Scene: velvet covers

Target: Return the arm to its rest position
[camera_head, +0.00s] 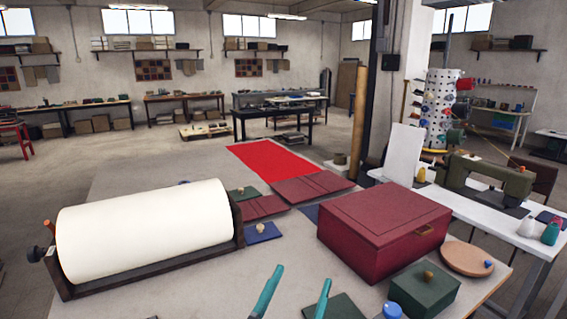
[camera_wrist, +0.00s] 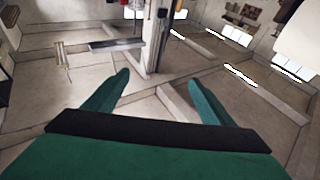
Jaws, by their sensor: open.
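My gripper (camera_head: 296,296) shows at the bottom middle of the head view as two teal fingers, apart and with nothing between them. It is over the near part of the grey table (camera_head: 130,300). In the wrist view my gripper (camera_wrist: 160,100) has its two fingers spread wide and empty, pointing out toward the room's floor and a pillar. The rest of my arm is out of the head view.
A large white roll (camera_head: 145,228) lies in a dark cradle at the left. A dark red box (camera_head: 383,229) stands right of my gripper. A green box (camera_head: 424,290) with a knob, a dark green cover (camera_head: 338,307) and a round tan lid (camera_head: 466,258) are nearby. A sewing machine (camera_head: 490,178) stands farther right.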

